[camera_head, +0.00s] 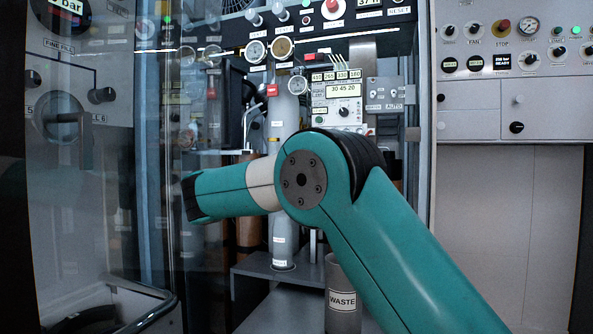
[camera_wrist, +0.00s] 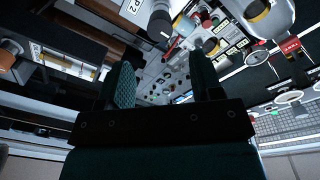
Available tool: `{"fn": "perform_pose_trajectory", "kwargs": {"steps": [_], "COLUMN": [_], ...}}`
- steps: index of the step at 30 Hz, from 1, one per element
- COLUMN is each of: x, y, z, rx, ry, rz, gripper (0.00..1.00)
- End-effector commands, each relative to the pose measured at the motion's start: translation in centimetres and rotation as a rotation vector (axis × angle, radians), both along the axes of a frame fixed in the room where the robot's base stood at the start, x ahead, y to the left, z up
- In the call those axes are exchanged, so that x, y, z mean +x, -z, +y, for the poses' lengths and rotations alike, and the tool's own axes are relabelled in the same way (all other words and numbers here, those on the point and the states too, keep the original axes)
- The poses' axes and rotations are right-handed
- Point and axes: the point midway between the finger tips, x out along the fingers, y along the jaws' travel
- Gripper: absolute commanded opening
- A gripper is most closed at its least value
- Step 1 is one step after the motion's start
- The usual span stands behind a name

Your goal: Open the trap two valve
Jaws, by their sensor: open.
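My gripper (camera_wrist: 163,78) shows in the wrist view with its two dark teal fingers apart and nothing between them. A white label (camera_wrist: 133,7), cut off by the top edge and ending in "P 2", is near the top of that view. A grey cylindrical part with a dark end (camera_wrist: 160,25) is just right of it; I cannot tell whether it is the trap two valve. In the head view my arm blocks the middle and my fingers do not show. I cannot pick out the trap two valve there.
A tall grey cylinder (camera_head: 285,118) stands behind my arm, with gauges (camera_head: 256,50) above it. A waste bin (camera_head: 342,285) stands below. A glass panel (camera_head: 155,180) is at left, and a control panel (camera_head: 470,90) with knobs is at right.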

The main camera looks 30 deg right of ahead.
Motion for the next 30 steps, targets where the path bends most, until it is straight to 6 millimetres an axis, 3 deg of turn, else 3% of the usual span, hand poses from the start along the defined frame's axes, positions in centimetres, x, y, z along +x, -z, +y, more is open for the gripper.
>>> {"fn": "perform_pose_trajectory", "kwargs": {"steps": [6,12,26,30], "x": [2.8,4.5,5.2,5.2], "y": [-0.7,-0.4,0.0,0.0], "z": [-4.3,-6.8,-7.9,-7.8], "rx": [-0.001,-0.001,0.0,0.0], "ry": [0.004,0.002,0.0,0.0], "rz": [0.002,0.002,0.0,0.0], "gripper": [0.6,0.6,0.6,0.3]}}
